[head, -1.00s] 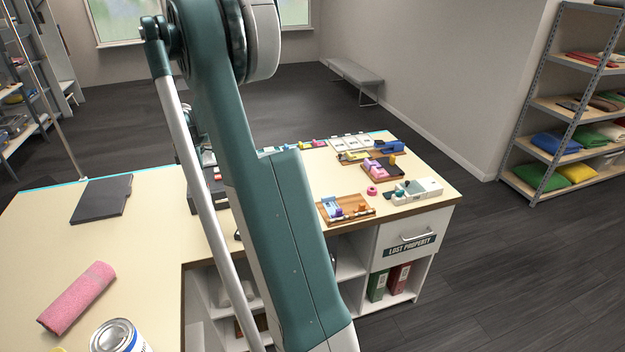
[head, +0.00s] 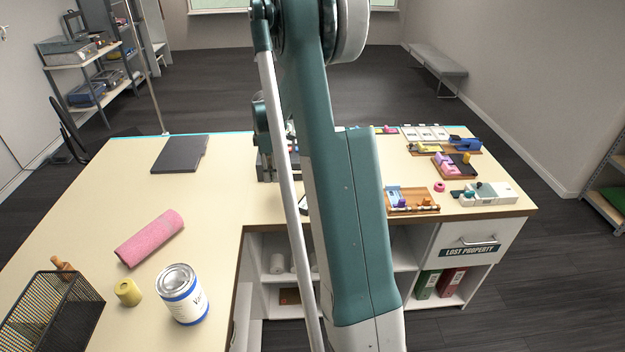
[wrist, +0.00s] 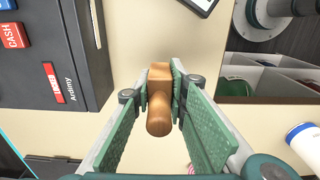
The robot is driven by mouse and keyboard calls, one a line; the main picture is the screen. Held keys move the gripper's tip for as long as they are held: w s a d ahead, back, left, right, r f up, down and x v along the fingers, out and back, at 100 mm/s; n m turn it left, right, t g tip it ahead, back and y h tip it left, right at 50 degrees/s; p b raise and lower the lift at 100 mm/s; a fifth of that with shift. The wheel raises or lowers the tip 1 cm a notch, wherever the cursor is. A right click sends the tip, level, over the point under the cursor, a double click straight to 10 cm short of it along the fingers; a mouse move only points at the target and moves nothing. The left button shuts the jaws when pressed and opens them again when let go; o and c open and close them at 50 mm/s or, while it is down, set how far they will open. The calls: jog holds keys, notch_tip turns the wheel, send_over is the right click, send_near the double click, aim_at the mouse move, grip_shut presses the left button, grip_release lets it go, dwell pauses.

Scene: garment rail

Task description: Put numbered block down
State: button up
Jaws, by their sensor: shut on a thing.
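In the wrist view my gripper (wrist: 160,100) is shut on a brown wooden block (wrist: 160,78) with a rounded, knob-like end (wrist: 159,117) towards the camera. The block sits between the two green pads, above the pale counter. I see no number on it from this side, and I cannot tell how high it is held.
The counter (head: 228,190) holds a dark flat slab (head: 180,154), pink roll (head: 150,238), tin (head: 183,295), yellow cylinder (head: 128,292) and mesh basket (head: 50,318). Stationery trays (head: 412,208) crowd the right end. A black till-like box (wrist: 50,60) lies left of my gripper.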

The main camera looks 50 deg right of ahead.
send_over(275, 199)
jog(key=shift+w+f, duration=0.1)
jog(key=shift+f, duration=3)
jog(key=shift+f, duration=0.1)
jog(key=shift+f, duration=1.8)
jog(key=shift+f, duration=0.2)
jog(key=o, duration=0.9)
jog(key=shift+r+p, duration=0.25)
jog(key=shift+p, duration=0.05)
jog(key=shift+r, duration=6)
